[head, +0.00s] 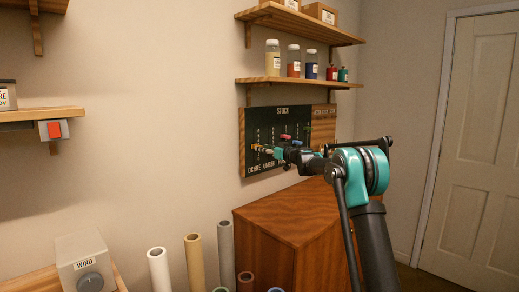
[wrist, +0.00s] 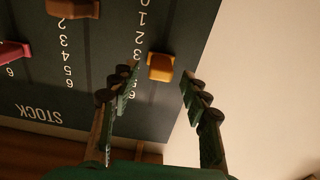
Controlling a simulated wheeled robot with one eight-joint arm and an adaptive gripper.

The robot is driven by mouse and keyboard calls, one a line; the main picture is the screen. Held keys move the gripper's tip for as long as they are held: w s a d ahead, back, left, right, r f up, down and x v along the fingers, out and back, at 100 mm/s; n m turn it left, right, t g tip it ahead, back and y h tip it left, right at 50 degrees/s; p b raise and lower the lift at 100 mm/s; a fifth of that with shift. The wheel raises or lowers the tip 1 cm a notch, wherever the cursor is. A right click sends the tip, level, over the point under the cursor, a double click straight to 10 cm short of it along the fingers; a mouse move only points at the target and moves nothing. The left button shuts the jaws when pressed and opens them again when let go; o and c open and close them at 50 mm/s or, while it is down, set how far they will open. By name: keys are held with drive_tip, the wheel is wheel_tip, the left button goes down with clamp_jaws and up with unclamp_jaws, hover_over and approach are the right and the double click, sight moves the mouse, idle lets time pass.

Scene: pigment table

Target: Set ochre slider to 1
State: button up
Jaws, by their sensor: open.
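The ochre slider (wrist: 160,67) is a yellow knob on the dark STOCK board, seen upside down in the wrist view. My gripper (wrist: 160,76) is open, one fingertip on each side of the knob, with visible gaps. Beside the knob, digits 0 to 3 run down the picture. In the head view, my gripper (head: 267,150) is in front of the board's left part, above the OCHRE label, and partly hides the slider columns.
A brown slider (wrist: 73,8) and a red slider (wrist: 14,51) stand in neighbouring columns. A shelf (head: 300,82) with jars is above the board (head: 262,118). A wooden cabinet (head: 290,218) stands below it. Bare wall lies past the board's edge.

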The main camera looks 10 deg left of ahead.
drive_tip(key=shift+x, duration=1.7)
clamp_jaws()
